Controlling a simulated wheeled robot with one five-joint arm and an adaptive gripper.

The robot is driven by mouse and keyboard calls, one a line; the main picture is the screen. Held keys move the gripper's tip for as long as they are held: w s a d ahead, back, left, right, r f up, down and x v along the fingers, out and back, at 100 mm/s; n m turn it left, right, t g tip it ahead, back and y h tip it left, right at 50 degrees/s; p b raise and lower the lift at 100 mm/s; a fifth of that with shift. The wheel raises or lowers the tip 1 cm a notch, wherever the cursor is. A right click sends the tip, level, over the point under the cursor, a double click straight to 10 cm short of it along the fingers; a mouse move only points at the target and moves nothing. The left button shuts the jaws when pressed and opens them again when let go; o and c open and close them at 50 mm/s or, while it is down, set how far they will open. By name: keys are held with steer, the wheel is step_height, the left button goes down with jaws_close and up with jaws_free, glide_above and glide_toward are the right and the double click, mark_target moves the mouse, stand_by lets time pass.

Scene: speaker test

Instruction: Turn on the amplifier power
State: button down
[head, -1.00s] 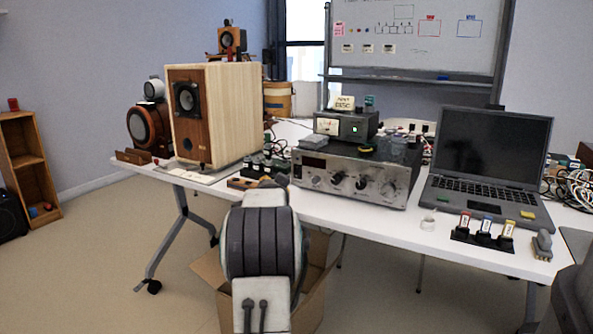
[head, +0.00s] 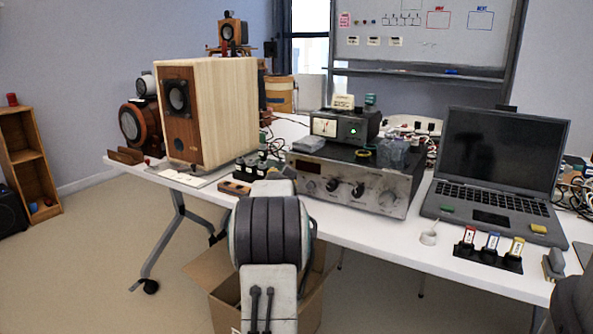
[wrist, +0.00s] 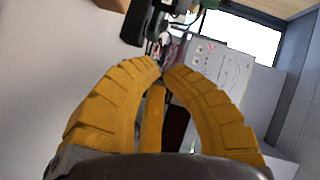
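The amplifier (head: 352,190) is a wide silver-fronted unit with several knobs, on the white table in the head view. A smaller dark box with a lit meter (head: 343,126) sits on top of it. No power switch can be made out at this size. My arm stands in front of the table, left of the amplifier's centre, and hides my gripper in the head view. Dark equipment lies beyond the tips, too cropped to name surely.
A wooden speaker (head: 218,112) stands left of the amplifier. An open laptop (head: 497,165) is to its right. Small red, blue and yellow labelled pieces (head: 490,245) sit near the front edge. An open cardboard box (head: 225,295) is on the floor below the table.

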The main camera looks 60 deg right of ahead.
steer(key=shift+d+r, duration=0.1)
steer(key=shift+d, duration=0.2)
steer(key=shift+d+r+b, duration=0.1)
steer(key=shift+d+b, duration=0.5)
steer(key=shift+d, duration=0.15)
stand_by(2.2)
steer(key=shift+a+b, duration=0.2)
steer(key=shift+b, duration=0.2)
steer(key=shift+a+f+b, duration=0.2)
steer(key=shift+a+b, duration=0.05)
steer(key=shift+b, duration=0.15)
steer(key=shift+a+b, duration=0.3)
steer(key=shift+b, duration=0.1)
steer(key=shift+r, duration=0.15)
